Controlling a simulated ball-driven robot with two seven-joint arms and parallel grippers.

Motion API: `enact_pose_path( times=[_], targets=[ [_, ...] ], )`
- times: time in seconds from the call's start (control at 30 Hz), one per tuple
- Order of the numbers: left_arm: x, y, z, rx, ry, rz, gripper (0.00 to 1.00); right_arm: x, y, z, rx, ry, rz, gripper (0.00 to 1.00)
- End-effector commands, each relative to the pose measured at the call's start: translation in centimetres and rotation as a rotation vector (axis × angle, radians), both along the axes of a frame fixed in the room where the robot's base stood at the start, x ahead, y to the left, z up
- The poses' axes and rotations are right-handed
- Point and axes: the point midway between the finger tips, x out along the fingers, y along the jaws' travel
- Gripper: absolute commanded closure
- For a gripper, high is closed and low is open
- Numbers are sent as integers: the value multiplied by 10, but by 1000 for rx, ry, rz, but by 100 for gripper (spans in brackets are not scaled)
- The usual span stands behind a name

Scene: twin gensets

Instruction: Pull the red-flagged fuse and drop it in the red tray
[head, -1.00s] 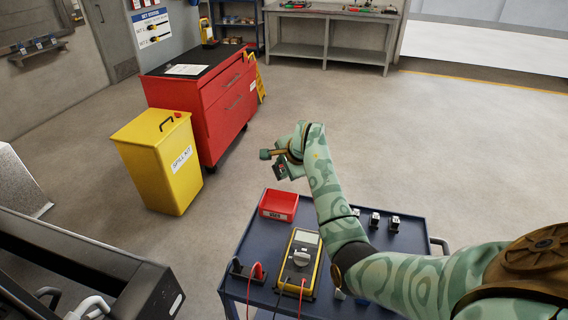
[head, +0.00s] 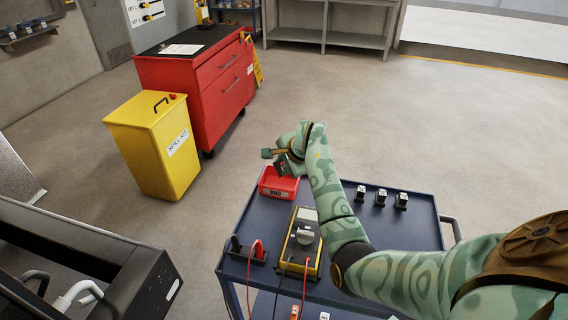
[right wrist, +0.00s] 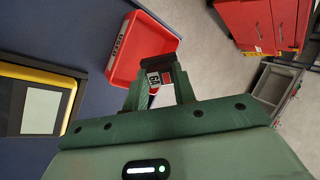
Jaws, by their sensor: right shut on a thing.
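My right gripper (head: 275,162) is shut on a small fuse (right wrist: 158,78). In the right wrist view the fuse has a dark end, a white label and a red part, and sits between the fingertips. In the head view the gripper overlaps the tray's far rim from above. In the right wrist view the tray (right wrist: 124,55) lies just beyond and left of the fuse and looks empty where visible. My left gripper is not in view.
The blue cart (head: 415,235) also holds a yellow multimeter (head: 300,241) with leads and several small dark blocks (head: 381,198) at the right. A yellow spill kit bin (head: 155,145) and a red drawer cabinet (head: 205,85) stand beyond. Open floor lies behind the cart.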

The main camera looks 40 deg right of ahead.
Motion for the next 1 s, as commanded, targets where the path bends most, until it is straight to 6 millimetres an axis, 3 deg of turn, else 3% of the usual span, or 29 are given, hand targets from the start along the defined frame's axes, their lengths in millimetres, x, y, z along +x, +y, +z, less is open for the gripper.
enact_pose_path(
  times=[0.03, 0.1, 0.47, 0.57, 1.0],
  targets=[
    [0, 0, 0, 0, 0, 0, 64, 0, 0, 0, 0, 0, 0, 68],
    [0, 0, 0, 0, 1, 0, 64, 0, 0, 0, 0, 0, 0, 49],
    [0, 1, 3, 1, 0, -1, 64, -3, 0, 5, -1, -1, -1, 48],
    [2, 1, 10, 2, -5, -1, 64, -11, -1, 18, -3, -3, -1, 48],
    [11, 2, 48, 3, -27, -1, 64, -75, 1, 111, -5, -3, -1, 48]
  ],
)
